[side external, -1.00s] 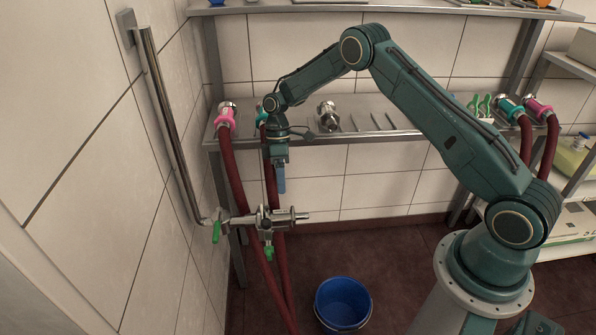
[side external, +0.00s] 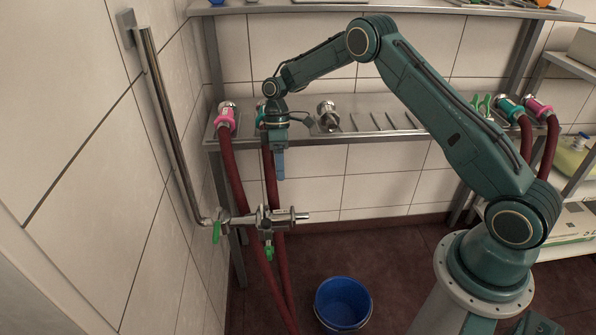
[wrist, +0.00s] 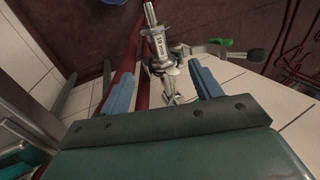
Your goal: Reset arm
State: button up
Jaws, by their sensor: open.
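My gripper (side external: 279,165) hangs pointing down in front of the shelf, above the steel valve pipe (side external: 265,218). In the wrist view its two blue fingers (wrist: 162,88) are wide apart, with nothing held between them. The valve pipe with its fittings (wrist: 160,48) shows beyond and between the fingers, apart from them. Green handles (side external: 216,232) hang from the pipe. Dark red hoses (side external: 232,172) run down behind the gripper and pipe.
A steel shelf (side external: 352,139) runs behind my gripper. It carries a pink-collared hose end (side external: 226,118) and a metal fitting (side external: 328,115). A blue bucket (side external: 343,303) stands on the floor. A vertical steel pipe (side external: 165,110) is on the left wall.

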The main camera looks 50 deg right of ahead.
jog(key=s+a+r+m+t, duration=0.1)
jog(key=s+r, duration=0.3)
jog(key=r, duration=0.4)
jog(key=s+a+r+m+t+h, duration=0.15)
jog(key=s+r, duration=0.25)
jog(key=r, duration=0.4)
jog(key=s+a+r+m+t, duration=0.15)
jog(key=s+r, duration=0.25)
jog(key=r, duration=0.4)
jog(key=s+r+m+t, duration=0.1)
jog(key=s+m+t, duration=0.1)
jog(key=s, duration=0.9)
jog(key=s+d+r+m+t+h, duration=0.1)
jog(key=s+r+m+t, duration=0.1)
jog(key=s, duration=0.9)
jog(key=shift+r+m+t, duration=0.25)
jog(key=shift+m+t, duration=0.15)
jog(key=shift+m, duration=0.1)
jog(key=shift+d+h, duration=0.1)
jog(key=shift+h, duration=0.15)
